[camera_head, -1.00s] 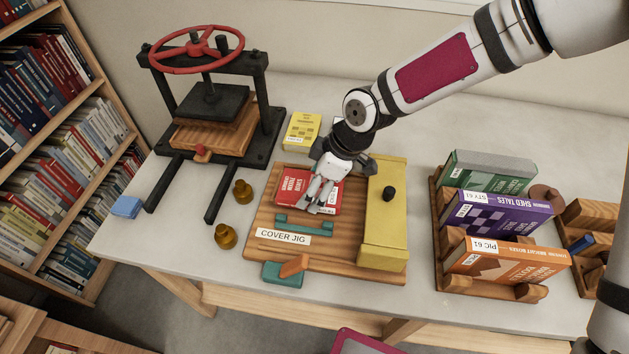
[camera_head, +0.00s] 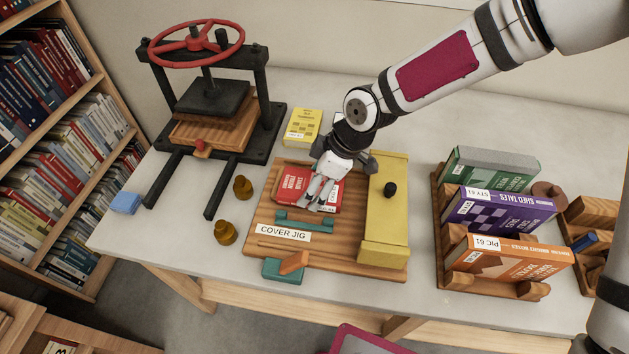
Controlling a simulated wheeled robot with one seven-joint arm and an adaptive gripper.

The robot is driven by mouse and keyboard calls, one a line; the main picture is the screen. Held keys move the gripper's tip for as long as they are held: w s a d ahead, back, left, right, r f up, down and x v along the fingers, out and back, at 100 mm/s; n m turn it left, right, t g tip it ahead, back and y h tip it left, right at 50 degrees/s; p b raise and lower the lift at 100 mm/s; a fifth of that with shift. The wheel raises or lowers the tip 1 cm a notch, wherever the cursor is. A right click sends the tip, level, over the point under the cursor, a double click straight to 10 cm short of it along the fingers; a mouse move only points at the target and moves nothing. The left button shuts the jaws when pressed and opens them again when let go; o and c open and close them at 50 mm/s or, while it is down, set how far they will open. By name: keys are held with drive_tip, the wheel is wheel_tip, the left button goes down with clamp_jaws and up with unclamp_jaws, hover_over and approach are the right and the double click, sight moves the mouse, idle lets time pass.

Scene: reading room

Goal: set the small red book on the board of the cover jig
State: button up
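The small red book (camera_head: 296,184) lies flat over the upper left part of the cover jig's wooden board (camera_head: 340,256). Its left part with white lettering shows, and my gripper covers part of its right side. My gripper (camera_head: 320,203) points down over the book, its fingertips at the book's front right area. Whether the fingers hold the book or only touch it is hidden at this angle. The jig has a "COVER JIG" label (camera_head: 283,233), a teal bar (camera_head: 303,224) in front of the book and a yellow block with a black knob (camera_head: 384,224) on the right.
A black press with a red wheel (camera_head: 197,45) stands at the left. A yellow book (camera_head: 302,126) lies behind the jig. Two brass weights (camera_head: 225,233) stand left of it. A teal and orange tool (camera_head: 284,268) lies at its front edge. A wooden rack (camera_head: 447,278) holds books at the right.

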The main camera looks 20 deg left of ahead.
drive_tip(key=shift+f+b, duration=0.6)
drive_tip(key=shift+f, duration=0.35)
idle(1.1)
drive_tip(key=o, duration=1.4)
drive_tip(key=shift+r+p, duration=2.55)
drive_tip(key=shift+r, duration=1.95)
